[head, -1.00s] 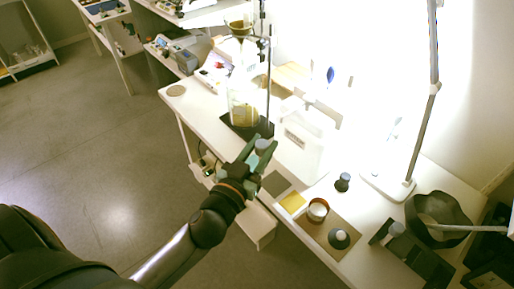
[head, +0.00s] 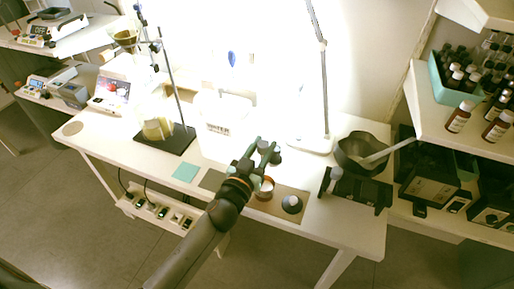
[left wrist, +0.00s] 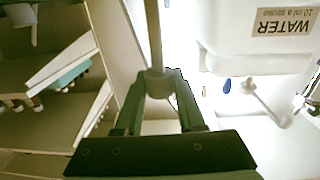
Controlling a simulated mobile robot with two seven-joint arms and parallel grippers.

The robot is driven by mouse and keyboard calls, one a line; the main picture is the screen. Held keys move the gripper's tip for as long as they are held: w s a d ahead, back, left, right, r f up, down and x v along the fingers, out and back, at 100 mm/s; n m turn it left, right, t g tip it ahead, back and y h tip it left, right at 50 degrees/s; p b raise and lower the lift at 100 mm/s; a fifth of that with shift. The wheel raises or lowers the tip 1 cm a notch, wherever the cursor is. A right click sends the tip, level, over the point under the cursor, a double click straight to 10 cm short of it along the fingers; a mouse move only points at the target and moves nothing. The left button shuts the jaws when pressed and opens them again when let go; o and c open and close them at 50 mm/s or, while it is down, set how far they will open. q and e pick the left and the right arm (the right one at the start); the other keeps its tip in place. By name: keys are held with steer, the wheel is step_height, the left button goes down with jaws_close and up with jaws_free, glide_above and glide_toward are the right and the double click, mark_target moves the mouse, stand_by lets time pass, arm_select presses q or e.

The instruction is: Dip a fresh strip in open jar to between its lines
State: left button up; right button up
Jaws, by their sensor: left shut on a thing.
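My left gripper (head: 264,152) is above the work table, near the open jar. In the left wrist view its fingers (left wrist: 158,98) are shut on a small grey piece (left wrist: 157,82). A narrow pale shaft (left wrist: 155,35) lines up with this piece; I cannot tell whether it is a strip held by it or something behind. The open jar (head: 266,187), brown with a pale rim, stands on a brown mat (head: 256,203), partly behind my gripper. Its inside and any lines on a strip cannot be made out. My right gripper is not in view.
A dark lid with a grey knob (head: 292,204) lies right of the jar. A lamp (head: 325,90), a black bowl (head: 362,152) and a white water container (head: 222,120) stand behind. Shelved bottles are right.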

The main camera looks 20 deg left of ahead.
arm_select(q)
steer(key=shift+w+d+f, duration=0.15)
steer(key=shift+d+f, duration=0.1)
steer(key=shift+d, duration=0.05)
steer(key=shift+f+b, duration=2.2)
steer(key=shift+b, duration=0.05)
steer(key=shift+f+b, duration=1.5)
steer(key=shift+f, duration=0.1)
stand_by(0.8)
steer(key=shift+r+p, duration=2.9)
steer(key=shift+r, duration=0.05)
